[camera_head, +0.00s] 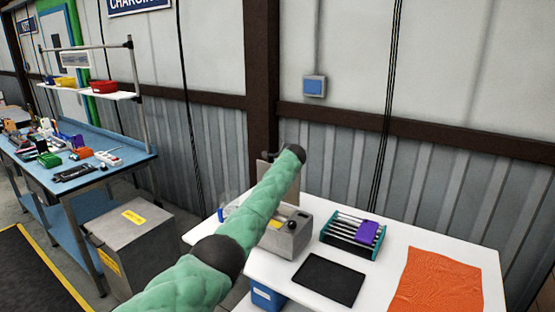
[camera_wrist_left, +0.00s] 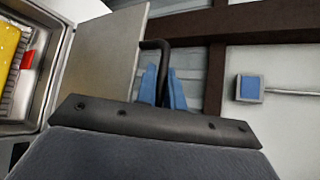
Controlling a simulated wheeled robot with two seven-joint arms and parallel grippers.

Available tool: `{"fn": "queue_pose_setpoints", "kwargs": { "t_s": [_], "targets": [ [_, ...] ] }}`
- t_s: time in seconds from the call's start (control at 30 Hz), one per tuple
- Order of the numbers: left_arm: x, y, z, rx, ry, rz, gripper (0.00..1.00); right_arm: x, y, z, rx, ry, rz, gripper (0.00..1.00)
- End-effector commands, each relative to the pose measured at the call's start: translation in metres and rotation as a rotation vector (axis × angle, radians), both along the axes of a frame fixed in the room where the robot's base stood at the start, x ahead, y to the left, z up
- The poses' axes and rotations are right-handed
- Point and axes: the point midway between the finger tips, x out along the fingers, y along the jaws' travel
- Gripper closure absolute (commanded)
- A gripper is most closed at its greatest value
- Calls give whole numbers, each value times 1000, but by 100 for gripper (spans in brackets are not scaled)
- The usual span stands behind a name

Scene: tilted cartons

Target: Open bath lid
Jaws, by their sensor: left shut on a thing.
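The bath (camera_head: 287,242) is a grey metal box with a black knob on the white table; my green left arm covers part of it. Its lid (camera_head: 293,191) stands raised at the back, partly behind the arm. In the left wrist view the lid (camera_wrist_left: 95,62) is a flat grey panel beside the bath's open interior (camera_wrist_left: 42,85), where something yellow and something red show. My left gripper (camera_wrist_left: 164,88) has its blue fingers shut on the lid's dark bent handle (camera_wrist_left: 154,44). In the head view the fingers are hidden. My right gripper is not in view.
A teal rack (camera_head: 345,243) with a purple piece stands right of the bath. A black mat (camera_head: 329,279) and an orange cloth (camera_head: 437,283) lie on the white table (camera_head: 393,246).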

Motion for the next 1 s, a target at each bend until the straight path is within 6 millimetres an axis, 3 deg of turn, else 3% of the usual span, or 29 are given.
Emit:
{"fn": "queue_pose_setpoints", "kwargs": {
  "t_s": [0.47,0.5,0.53,1.0],
  "targets": [
    [0,0,-2,3,8,0,100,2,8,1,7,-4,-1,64],
    [0,0,-2,3,8,0,84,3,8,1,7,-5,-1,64],
    [0,-1,-2,3,8,0,81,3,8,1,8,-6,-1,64],
    [-4,-3,1,2,4,0,81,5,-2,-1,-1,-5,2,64]
  ]
}}
